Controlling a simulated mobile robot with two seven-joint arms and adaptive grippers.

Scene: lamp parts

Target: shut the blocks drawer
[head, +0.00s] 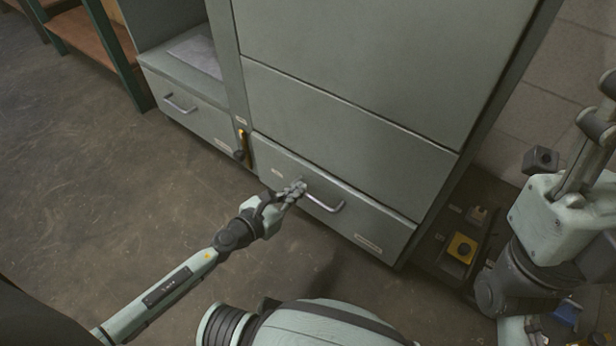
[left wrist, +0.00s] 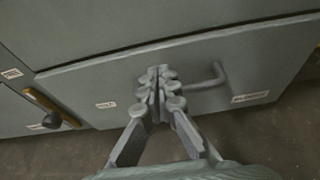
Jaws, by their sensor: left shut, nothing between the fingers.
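A wide grey drawer front (head: 280,165) with a bar handle (head: 325,206) sits at the bottom of the grey cabinet, right of a narrow post. Its front looks flush or nearly flush with the cabinet; I cannot tell if a small gap is left. Small labels are on it, too small to read surely. My left gripper (head: 297,190) is shut and empty, its fingertips at the drawer front, just left of the handle. In the left wrist view the shut fingertips (left wrist: 160,84) are against or very close to the front (left wrist: 75,85), beside the handle (left wrist: 213,78). My right gripper is not in view.
A second drawer (head: 190,112) with a handle is at the left, under an open bay. A black and yellow fitting (head: 241,145) is on the post between. A dark surface with a yellow box (head: 462,247) lies at the right. Floor is clear at the left.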

